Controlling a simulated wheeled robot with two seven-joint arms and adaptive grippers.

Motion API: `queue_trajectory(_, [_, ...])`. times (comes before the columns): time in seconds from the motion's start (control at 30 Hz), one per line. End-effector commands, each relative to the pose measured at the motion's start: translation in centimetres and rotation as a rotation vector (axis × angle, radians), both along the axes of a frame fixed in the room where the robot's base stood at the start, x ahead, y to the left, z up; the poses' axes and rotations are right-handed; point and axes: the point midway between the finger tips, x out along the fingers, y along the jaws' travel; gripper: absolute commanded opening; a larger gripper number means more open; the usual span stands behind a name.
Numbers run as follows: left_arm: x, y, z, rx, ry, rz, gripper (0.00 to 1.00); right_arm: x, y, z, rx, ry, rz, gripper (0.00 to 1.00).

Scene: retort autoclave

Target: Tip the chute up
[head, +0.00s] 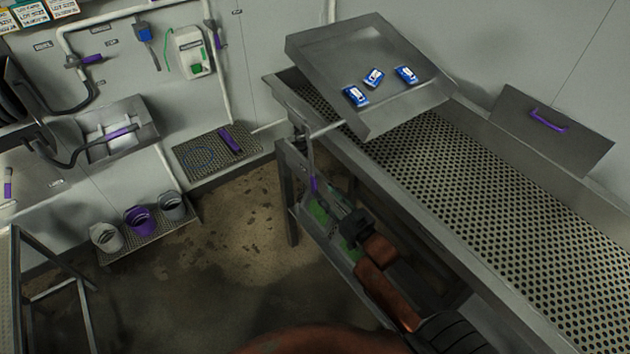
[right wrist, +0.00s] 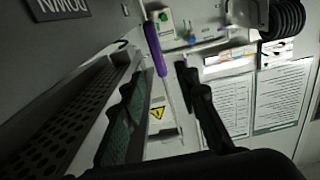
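The chute (head: 330,52) is a grey metal tray with low walls at the head end of the perforated table. Several blue-and-white packets (head: 374,77) lie in it. A rod runs from its near side to a lever with a purple grip (head: 313,184), which hangs beside the table frame. In the right wrist view the purple grip (right wrist: 156,50) shows ahead, between the finger directions. My right gripper (head: 330,228) is open, with green finger pads, just below and beside the purple grip. Its fingers also show apart and empty in the right wrist view (right wrist: 165,105). My left gripper is not in view.
The perforated table (head: 450,165) with its raised metal rim runs to the lower right. A panel with a purple handle (head: 548,119) leans behind it. Several buckets (head: 140,219) stand on a low shelf at left. The floor between is clear.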

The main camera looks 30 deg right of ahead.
Motion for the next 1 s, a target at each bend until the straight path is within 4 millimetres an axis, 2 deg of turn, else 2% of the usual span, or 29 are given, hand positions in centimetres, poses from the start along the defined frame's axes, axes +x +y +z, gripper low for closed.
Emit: queue_trajectory(1.0, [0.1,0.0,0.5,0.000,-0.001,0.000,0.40,3.7,0.1,0.0,0.001,-0.001,-0.003,0.29])
